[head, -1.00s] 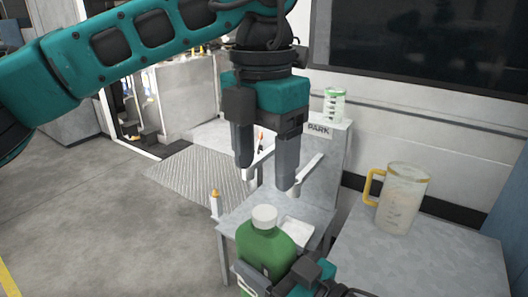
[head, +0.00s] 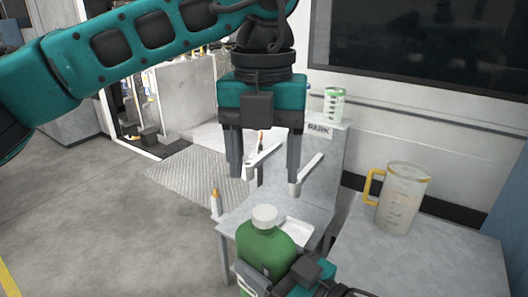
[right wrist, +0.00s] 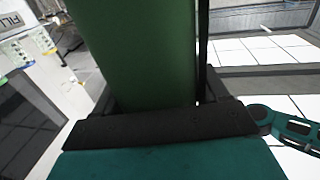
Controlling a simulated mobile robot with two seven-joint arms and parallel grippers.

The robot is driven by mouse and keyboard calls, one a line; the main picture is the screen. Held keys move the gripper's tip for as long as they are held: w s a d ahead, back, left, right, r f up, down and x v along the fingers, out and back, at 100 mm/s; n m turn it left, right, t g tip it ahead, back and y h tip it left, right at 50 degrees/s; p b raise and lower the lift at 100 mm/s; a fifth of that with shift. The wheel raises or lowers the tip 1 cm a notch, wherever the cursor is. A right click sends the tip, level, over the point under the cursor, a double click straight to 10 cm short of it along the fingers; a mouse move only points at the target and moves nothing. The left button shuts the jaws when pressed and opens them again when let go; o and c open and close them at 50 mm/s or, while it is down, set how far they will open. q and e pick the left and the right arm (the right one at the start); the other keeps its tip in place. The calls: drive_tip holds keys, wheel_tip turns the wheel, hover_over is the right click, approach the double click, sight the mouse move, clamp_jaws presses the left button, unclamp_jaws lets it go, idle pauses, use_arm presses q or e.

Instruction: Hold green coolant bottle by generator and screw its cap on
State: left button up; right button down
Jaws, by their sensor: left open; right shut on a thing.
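The green coolant bottle (head: 262,246) stands upright at the lower middle of the head view, with a white cap (head: 264,215) on its neck. I cannot tell how tight the cap is. My right gripper (head: 262,278) is shut on the bottle's body from the lower right. In the right wrist view the green bottle (right wrist: 150,50) fills the space between the dark fingers. My left gripper (head: 264,180) points down above the bottle and cap, open, with nothing between its fingers. A gap shows between its fingertips and the cap.
A grey metal stand (head: 262,207) with a small white tray (head: 296,232) is behind the bottle. A clear jug with a yellow handle (head: 403,200) stands on the grey table (head: 420,265) at the right. A green-lidded container (head: 334,105) stands on the ledge labelled PARK.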

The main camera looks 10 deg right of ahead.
sight(265, 212)
use_arm(q)
wheel_tip(265, 212, down, 7)
drive_tip(key=shift+f, duration=0.15)
drive_tip(key=shift+c, duration=0.4)
drive_tip(key=c, duration=1.1)
drive_tip(key=m, duration=0.4)
drive_tip(key=shift+m, duration=0.3)
drive_tip(key=m, duration=0.3)
drive_tip(key=shift+m, duration=0.4)
drive_tip(key=m, duration=0.5)
drive_tip(key=shift+m, duration=0.3)
drive_tip(key=m, duration=0.4)
drive_tip(key=o, duration=1.2)
drive_tip(key=shift+c, duration=0.2)
